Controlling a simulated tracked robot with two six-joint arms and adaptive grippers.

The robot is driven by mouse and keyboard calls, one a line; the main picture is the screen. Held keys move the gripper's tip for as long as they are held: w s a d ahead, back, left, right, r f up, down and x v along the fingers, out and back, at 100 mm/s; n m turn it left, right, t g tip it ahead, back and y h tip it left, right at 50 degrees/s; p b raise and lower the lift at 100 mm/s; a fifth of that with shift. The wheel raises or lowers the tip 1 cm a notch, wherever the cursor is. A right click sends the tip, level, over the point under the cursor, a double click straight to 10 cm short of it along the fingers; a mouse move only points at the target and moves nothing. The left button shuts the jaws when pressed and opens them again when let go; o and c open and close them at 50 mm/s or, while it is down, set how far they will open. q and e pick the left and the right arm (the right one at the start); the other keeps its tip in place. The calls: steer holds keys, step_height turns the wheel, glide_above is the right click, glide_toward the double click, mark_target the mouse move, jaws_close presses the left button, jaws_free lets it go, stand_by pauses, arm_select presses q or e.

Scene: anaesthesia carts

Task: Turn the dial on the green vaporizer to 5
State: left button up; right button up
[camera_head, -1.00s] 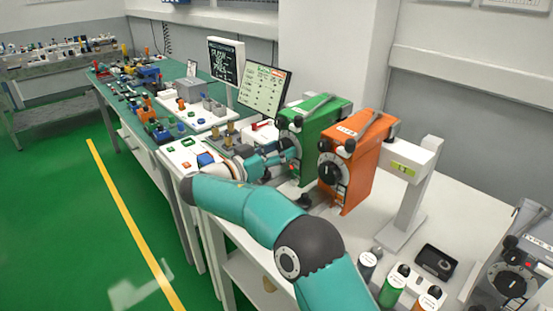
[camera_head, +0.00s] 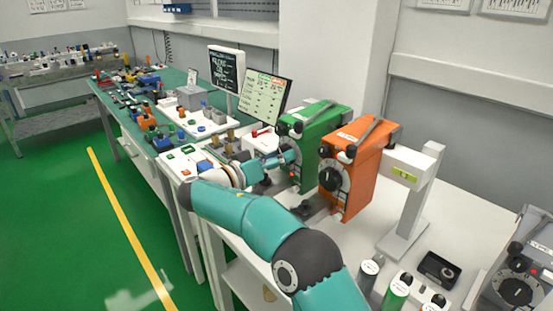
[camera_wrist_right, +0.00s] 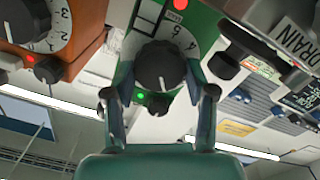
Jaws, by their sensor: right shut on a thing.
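The green vaporizer (camera_head: 322,128) stands on the white cart, left of the orange one. My right gripper (camera_head: 284,158) is at its front face and covers most of the dial in the head view. In the right wrist view the black dial (camera_wrist_right: 159,62) sits between the two fingers of my right gripper (camera_wrist_right: 158,84), which is shut on it. The dial's white mark points down in that view. A green light shows below the dial. My left gripper is not in view.
A grey vaporizer (camera_head: 515,280) is at the far right. Labelled bottles (camera_head: 394,292) stand at the front. Screens (camera_head: 265,97) and loose parts are behind on the left.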

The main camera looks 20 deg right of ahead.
steer(key=o, duration=1.2)
steer(key=shift+d, duration=0.25)
steer(key=shift+c, duration=0.2)
steer(key=shift+a, duration=0.1)
steer(key=shift+s+a, duration=0.1)
steer(key=shift+a, duration=0.45)
steer(key=v, duration=1.1)
